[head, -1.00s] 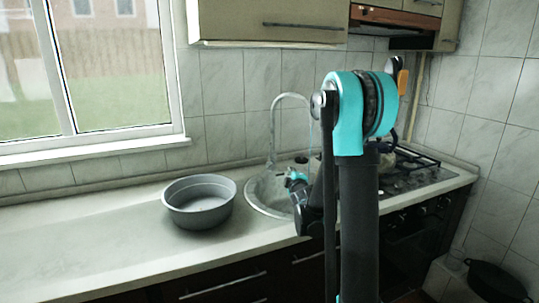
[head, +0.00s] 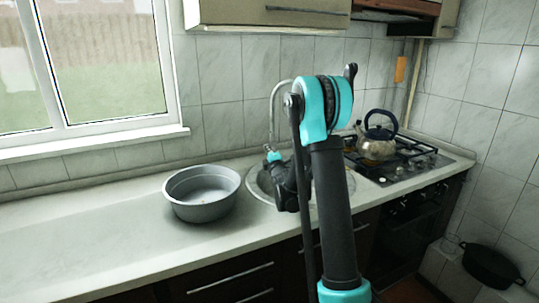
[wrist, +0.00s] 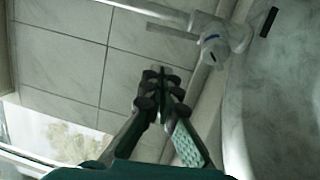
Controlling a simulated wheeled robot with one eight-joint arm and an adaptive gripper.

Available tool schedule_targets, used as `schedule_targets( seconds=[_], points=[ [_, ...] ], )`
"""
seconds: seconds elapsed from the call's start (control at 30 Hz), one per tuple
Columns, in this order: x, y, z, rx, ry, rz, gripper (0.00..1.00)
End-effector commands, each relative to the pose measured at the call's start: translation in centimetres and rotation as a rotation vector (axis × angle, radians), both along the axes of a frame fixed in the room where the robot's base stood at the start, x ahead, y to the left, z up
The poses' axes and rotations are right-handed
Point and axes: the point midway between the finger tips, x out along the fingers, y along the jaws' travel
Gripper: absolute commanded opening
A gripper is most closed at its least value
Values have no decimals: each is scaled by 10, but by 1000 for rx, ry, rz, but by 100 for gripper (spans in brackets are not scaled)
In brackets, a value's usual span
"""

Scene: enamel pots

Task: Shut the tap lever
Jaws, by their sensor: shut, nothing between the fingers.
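The tap's curved spout (head: 272,105) rises behind the sink (head: 262,185); my arm hides part of both. In the wrist view the pale tap body (wrist: 236,36) is at the upper right, with a blue mark on its rounded end. A short grey bar (wrist: 170,28) beside the spout pipe looks like the lever. My gripper (wrist: 160,73) is shut and empty, its fingertips below and left of the tap body, apart from it in the picture. I cannot tell whether water runs.
A grey enamel basin (head: 201,194) stands on the counter (head: 90,235) left of the sink. A kettle (head: 377,143) stands on the gas hob (head: 400,162) to the right. The tiled wall (wrist: 65,60) is close behind my fingers. The counter's left part is clear.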

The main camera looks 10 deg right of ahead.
Motion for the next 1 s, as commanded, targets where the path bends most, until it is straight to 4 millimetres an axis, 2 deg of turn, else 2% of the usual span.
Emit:
schedule_targets(
  seconds=[0.17, 0.43, 0.63, 1.0],
  points=[
    [36, 5, 4, 1, 0, 0, 0],
    [55, -15, 7, -1, 1, -2, 0],
    [63, -20, 8, 1, 0, 0, 0],
    [64, -21, 8, 0, 0, 0, 0]
  ],
)
